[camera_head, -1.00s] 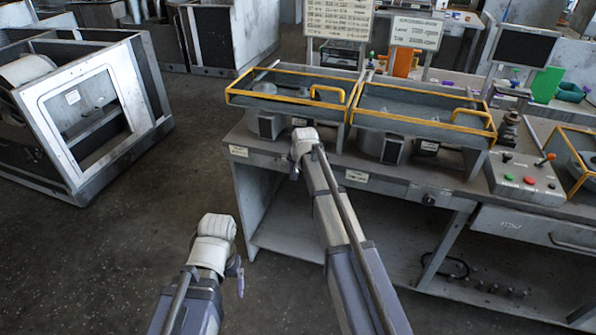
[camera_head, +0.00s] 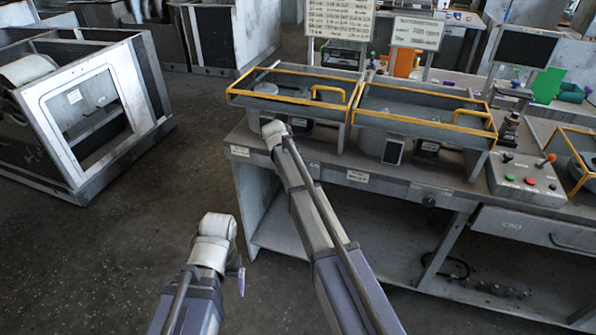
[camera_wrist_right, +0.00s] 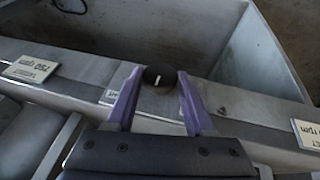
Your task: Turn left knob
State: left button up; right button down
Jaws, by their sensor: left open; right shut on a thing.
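The left knob (camera_wrist_right: 158,78) is a small dark round dial with a white mark, on the front edge of the bench. In the right wrist view it sits between the two purple fingertips of my right gripper (camera_wrist_right: 157,76), which is shut on it. In the head view my right arm and wrist cover this knob and the gripper. My left gripper (camera_head: 241,281) is open, small and mostly hidden behind its wrist, low over the floor and apart from the bench. Another dark knob (camera_head: 429,200) is on the bench's front edge farther right.
Two yellow-railed trays (camera_head: 420,99) stand on the bench above the front edge. A control box (camera_head: 527,182) with buttons and a lever is at the right. A metal frame housing (camera_head: 110,187) stands on the floor at the left. The floor between is clear.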

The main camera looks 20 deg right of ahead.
dwell(0.3)
jog(key=shift+c, duration=1.4)
grip_release()
jog(key=shift+r, duration=0.1)
jog(key=p+v, duration=0.7)
jog(key=shift+a+r, duration=0.15)
jog(key=shift+a, duration=0.15)
